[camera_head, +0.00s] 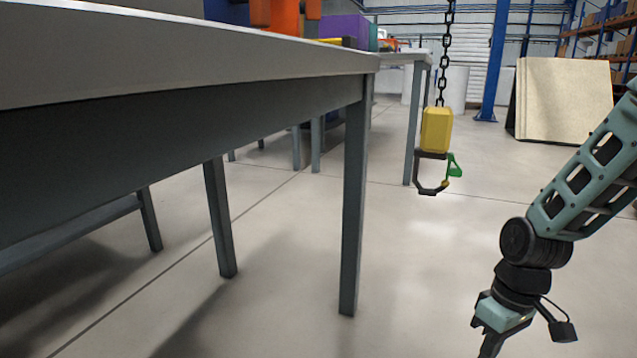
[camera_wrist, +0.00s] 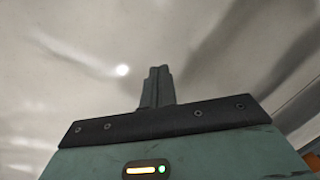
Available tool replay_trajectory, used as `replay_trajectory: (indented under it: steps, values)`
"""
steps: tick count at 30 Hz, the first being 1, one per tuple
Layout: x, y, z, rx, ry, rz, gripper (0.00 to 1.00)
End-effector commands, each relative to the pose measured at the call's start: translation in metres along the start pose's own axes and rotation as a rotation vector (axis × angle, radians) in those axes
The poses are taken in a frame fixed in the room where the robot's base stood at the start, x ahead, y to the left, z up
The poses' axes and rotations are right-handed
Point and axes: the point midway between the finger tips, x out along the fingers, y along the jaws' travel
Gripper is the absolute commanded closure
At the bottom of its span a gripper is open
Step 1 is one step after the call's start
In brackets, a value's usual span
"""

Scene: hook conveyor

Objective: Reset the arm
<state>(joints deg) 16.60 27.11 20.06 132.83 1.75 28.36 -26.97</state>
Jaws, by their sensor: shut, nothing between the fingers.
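My gripper (camera_wrist: 158,72) is shut and empty in the wrist view, its two dark fingers side by side over pale floor. In the head view my arm comes in from the right edge and bends down at the elbow. My gripper (camera_head: 488,348) points downward there, and its fingertips are cut off by the bottom edge. It is apart from the table and from the hanging hook.
A grey table (camera_head: 180,50) fills the left, with colored boxes (camera_head: 285,15) on top. A yellow hook block (camera_head: 436,130) with a black hook (camera_head: 432,188) hangs from a chain in the middle. Tan panels (camera_head: 562,100) lean at back right. Floor around my gripper is clear.

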Motion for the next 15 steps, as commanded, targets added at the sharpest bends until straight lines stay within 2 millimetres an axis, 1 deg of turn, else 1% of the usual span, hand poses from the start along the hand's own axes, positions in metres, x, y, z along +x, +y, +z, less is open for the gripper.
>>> replay_trajectory:
  steps: [1, 6, 9, 15]
  values:
    - [-0.015, 0.001, 0.007, 0.05, 0.025, 0.06, 1.0]
    - [-0.052, 0.004, 0.025, 0.224, 0.125, 0.18, 1.0]
    - [-0.069, 0.004, 0.033, 0.304, 0.187, 0.217, 1.0]
    - [-0.096, 0.0, 0.048, 0.443, 0.309, 0.25, 1.0]
